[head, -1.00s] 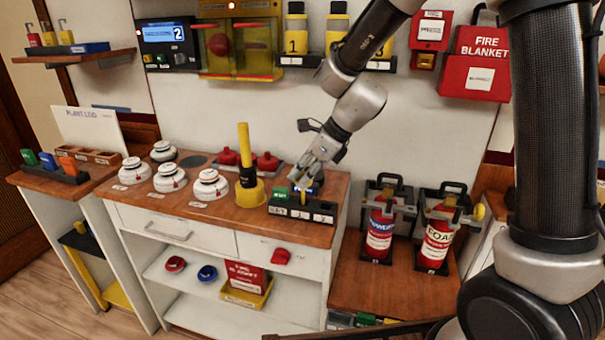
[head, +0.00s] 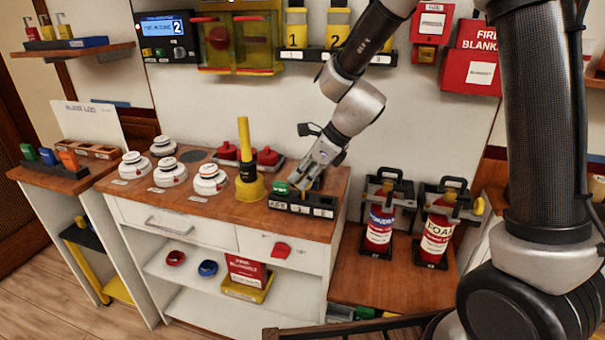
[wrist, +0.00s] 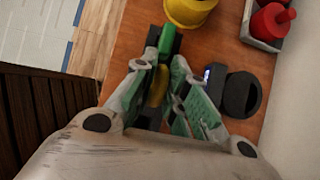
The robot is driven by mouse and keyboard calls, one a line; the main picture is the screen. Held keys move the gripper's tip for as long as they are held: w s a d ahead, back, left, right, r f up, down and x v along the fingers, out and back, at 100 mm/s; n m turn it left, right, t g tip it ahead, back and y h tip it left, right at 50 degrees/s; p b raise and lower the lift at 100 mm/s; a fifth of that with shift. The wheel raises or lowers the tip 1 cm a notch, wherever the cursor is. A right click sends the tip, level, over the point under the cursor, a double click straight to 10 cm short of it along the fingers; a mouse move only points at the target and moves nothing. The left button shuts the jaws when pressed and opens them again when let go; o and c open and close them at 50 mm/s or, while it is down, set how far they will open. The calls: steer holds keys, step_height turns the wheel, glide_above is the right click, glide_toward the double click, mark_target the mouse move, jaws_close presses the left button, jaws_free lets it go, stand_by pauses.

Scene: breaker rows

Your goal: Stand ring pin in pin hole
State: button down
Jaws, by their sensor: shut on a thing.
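My gripper (head: 303,184) is over the black labelled holder (head: 302,206) at the right end of the wooden counter. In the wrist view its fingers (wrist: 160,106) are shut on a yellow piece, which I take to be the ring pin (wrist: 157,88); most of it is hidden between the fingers. I cannot tell whether it is clear of the holder. A green piece (head: 281,188) stands in the holder to the left; it also shows in the wrist view (wrist: 163,48). I cannot make out the pin hole.
White detectors (head: 170,173) fill the counter's left part. Red knobs (head: 268,157) stand behind. Two red extinguishers (head: 379,228) stand in brackets on the lower surface at right. A black ring-shaped thing (wrist: 240,95) is beside my gripper.

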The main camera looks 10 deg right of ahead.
steer(key=shift+f, duration=0.25)
steer(key=c, duration=1.3)
jaws_free()
steer(key=shift+c, duration=0.2)
steer(key=v, duration=1.2)
